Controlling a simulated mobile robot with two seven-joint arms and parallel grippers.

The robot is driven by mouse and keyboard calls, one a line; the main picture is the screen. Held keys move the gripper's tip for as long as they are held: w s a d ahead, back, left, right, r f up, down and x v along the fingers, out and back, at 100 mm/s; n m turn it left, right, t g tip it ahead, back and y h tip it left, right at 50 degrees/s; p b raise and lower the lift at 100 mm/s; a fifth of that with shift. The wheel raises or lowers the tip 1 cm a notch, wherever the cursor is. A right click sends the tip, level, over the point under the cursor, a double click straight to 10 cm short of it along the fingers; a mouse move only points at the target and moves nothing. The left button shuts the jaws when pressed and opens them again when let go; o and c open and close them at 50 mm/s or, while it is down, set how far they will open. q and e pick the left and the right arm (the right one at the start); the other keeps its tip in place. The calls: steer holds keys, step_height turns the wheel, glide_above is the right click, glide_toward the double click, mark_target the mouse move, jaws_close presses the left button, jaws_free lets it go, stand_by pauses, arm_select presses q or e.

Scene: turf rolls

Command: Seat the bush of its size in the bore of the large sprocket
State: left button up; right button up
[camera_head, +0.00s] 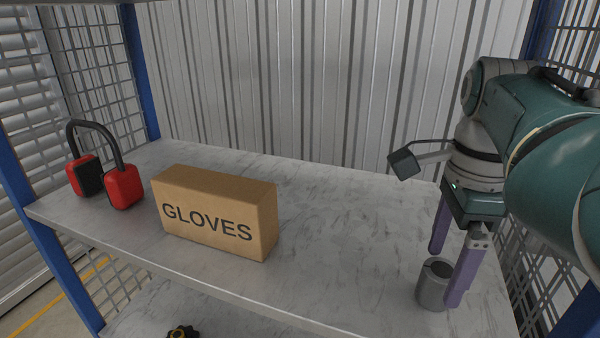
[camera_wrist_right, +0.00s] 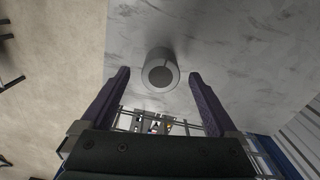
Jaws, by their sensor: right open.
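A grey metal bush (camera_head: 431,290) stands upright near the front right of the shelf. Its dark round end shows in the right wrist view (camera_wrist_right: 160,75). My right gripper (camera_head: 444,277) points down over it from the right, open. In the right wrist view its purple fingers (camera_wrist_right: 159,73) stand apart on either side of the bush, with a gap to each. In the head view the nearer finger hides part of the bush's right side. No large sprocket can be made out. My left gripper does not show.
A cardboard box marked GLOVES (camera_head: 214,213) stands left of centre on the grey shelf (camera_head: 330,240). Red and black ear defenders (camera_head: 124,187) are at the far left. A small dark and yellow object (camera_head: 183,332) shows partly below the shelf's front edge. The shelf's middle is clear.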

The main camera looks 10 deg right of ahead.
steer(key=shift+f, duration=0.45)
steer(key=shift+c, duration=0.3)
steer(key=shift+r, duration=0.1)
jaws_close()
